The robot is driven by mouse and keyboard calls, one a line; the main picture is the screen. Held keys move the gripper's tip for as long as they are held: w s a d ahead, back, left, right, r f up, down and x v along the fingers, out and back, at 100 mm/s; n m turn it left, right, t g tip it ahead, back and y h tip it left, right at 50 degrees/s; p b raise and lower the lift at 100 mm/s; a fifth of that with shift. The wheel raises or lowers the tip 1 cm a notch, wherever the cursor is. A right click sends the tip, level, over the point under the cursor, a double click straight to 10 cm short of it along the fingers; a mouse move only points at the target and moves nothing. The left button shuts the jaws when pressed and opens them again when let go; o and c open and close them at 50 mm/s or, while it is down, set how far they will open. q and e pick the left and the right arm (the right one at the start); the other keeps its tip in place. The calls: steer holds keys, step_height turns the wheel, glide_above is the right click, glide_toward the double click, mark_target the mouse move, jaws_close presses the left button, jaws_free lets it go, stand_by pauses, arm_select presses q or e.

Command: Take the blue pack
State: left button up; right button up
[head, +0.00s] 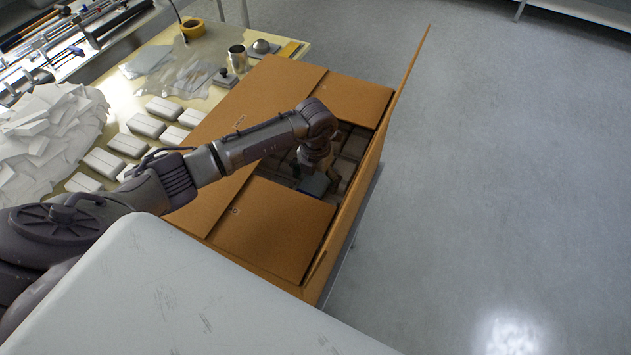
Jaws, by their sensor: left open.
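The blue pack (314,184) lies inside the open cardboard box (265,225), among grey packs (352,150) that line the box. My left arm reaches in from the left over the box. My left gripper (318,172) points down into the box opening, right at the blue pack. Its fingers are open, small in the view and partly hidden by the wrist, so I cannot tell whether they touch the pack. My right gripper is not in view.
Box flaps surround the opening; one stands upright along the right side (392,110). The floor at right is clear.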

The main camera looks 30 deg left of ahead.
arm_select(q)
steer(key=c, duration=0.9)
steer(key=shift+r, duration=0.1)
